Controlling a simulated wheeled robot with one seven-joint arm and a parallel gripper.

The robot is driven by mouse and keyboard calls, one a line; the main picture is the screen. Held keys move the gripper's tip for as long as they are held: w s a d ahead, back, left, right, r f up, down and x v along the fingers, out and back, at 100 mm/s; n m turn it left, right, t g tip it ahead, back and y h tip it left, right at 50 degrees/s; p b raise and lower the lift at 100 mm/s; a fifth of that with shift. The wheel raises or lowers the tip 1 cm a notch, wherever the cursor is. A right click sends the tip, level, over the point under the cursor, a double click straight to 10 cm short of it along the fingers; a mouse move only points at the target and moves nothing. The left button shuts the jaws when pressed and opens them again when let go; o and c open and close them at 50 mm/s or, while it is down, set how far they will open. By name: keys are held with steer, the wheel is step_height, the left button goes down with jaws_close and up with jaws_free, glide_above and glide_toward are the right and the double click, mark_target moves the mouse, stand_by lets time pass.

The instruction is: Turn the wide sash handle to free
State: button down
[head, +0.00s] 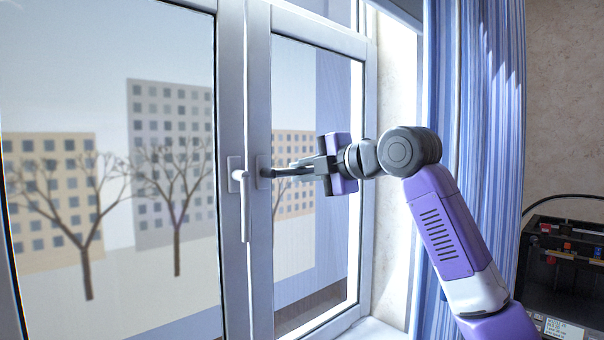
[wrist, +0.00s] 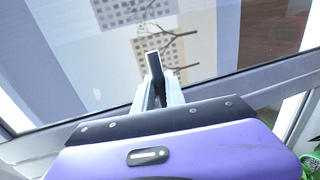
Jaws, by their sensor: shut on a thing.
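The wide sash is the left one, and its white handle (head: 245,210) hangs straight down from a pale plate on the sash's right stile. A dark handle (head: 285,172) on the narrow right sash points sideways to the right, roughly level. My gripper (head: 306,168) reaches in from the right and is shut on the dark handle, near its free end. In the wrist view the dark handle (wrist: 154,66) shows between the two pale fingers of my gripper (wrist: 158,82). The white handle is not seen in the wrist view. My gripper is apart from the white handle.
A blue striped curtain (head: 470,110) hangs right of the window, behind my arm. A dark machine (head: 565,255) stands at the far right. The white sill (head: 375,330) runs below. A green plant (wrist: 312,162) shows at the wrist view's lower right corner.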

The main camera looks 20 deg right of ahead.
steer(key=shift+r, duration=0.1)
steer(key=c, duration=1.4)
jaws_free()
steer(key=shift+s, duration=0.15)
steer(key=b+v, duration=0.2)
steer(key=v, duration=0.5)
steer(key=shift+s+d, duration=0.1)
steer(key=shift+s, duration=0.2)
